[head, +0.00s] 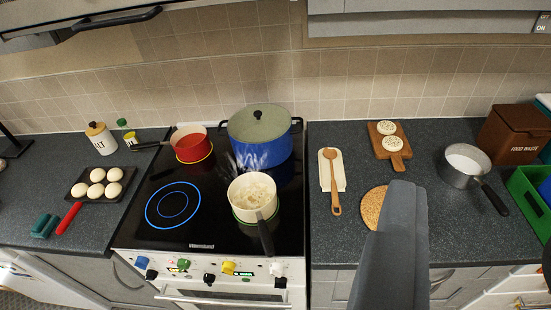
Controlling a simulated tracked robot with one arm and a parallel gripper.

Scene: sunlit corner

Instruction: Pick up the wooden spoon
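The wooden spoon (334,182) lies on a cream spoon rest (325,176) on the counter, just right of the stove. Its round bowl is at the back and its handle points toward the front edge, past the rest. My gripper (405,190) appears as a grey, blurred shape rising from the bottom, to the right of and in front of the spoon. It does not cover the spoon. Its fingers cannot be made out, and nothing held shows.
A round cork mat (373,206) lies partly behind my gripper. A wooden board (397,160) with two crumpets and a grey saucepan (459,178) stand farther right. On the stove, a cream pot (241,212) steams, its handle forward. Bare counter surrounds the spoon rest.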

